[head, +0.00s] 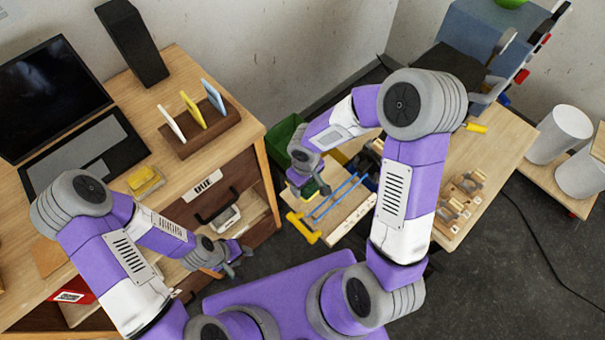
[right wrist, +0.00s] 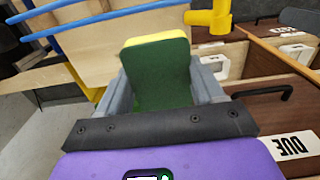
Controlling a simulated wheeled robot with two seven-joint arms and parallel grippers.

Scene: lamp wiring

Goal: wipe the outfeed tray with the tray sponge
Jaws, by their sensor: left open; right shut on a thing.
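The tray sponge (right wrist: 160,75), green with a yellow edge, is held between the grey fingers of my right gripper (right wrist: 160,82) in the right wrist view. In the head view the right gripper (head: 311,187) hangs beside a light wooden tray-like surface (head: 350,208) with blue rails (head: 335,196), probably the outfeed tray. I cannot tell whether the sponge touches it; the sponge is not clear in the head view. My left gripper (head: 238,262) is open and empty in front of the desk's drawers.
The desk at left holds a laptop (head: 85,155), a black speaker (head: 133,42), a card rack (head: 200,130) and a yellow block (head: 145,181). Yellow fittings (head: 303,228) edge the railed surface. A green bin (head: 284,139) is behind.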

